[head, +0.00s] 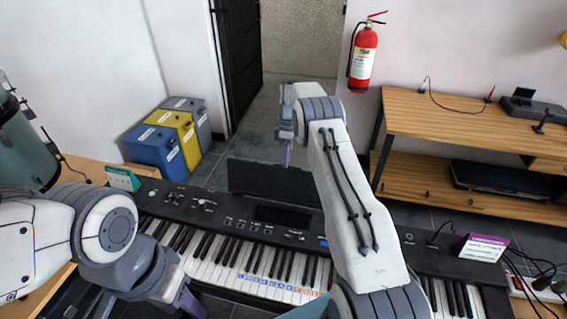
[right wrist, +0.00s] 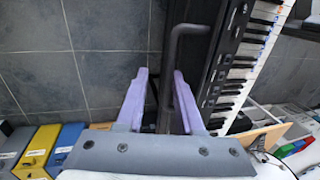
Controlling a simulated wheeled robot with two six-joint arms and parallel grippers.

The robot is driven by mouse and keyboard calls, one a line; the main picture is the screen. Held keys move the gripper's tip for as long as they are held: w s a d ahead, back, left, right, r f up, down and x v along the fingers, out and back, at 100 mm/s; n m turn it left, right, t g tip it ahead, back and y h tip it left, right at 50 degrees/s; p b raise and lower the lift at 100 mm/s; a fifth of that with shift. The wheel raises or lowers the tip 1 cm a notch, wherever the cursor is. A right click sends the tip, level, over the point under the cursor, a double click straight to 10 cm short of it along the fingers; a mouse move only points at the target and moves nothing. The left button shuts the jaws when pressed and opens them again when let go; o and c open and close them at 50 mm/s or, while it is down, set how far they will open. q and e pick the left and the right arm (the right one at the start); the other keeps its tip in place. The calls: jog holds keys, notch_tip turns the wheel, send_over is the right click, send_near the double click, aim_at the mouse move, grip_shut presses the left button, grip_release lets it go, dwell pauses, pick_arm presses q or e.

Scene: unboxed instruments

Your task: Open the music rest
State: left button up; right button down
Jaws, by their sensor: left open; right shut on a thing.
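The dark music rest (head: 255,179) is a flat panel standing raised at the back edge of the keyboard (head: 180,206). My right gripper (head: 287,156) is at the panel's upper edge, with its arm reaching over the keys. In the right wrist view, the purple fingers of the right gripper (right wrist: 160,74) are close together around a thin dark edge, which looks like the music rest; the contact itself is partly hidden. My left gripper (head: 188,300) is open and empty, low over the front left of the keys. Its fingers are only partly visible.
A green card (head: 123,179) stands at the keyboard's left, a purple-and-white box (head: 482,247) at its right. Blue, yellow and grey bins (head: 155,148) stand behind left. A wooden bench (head: 440,112) is at right. The floor behind the keyboard is clear.

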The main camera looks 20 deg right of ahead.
jog(key=shift+w+d+f, duration=0.25)
jog(key=shift+w+d, duration=0.05)
jog(key=shift+d, duration=0.3)
jog(key=c, duration=0.9)
grip_release()
jog(key=shift+w+d, duration=0.1)
jog(key=shift+w, duration=0.1)
jog(key=shift+r, duration=0.1)
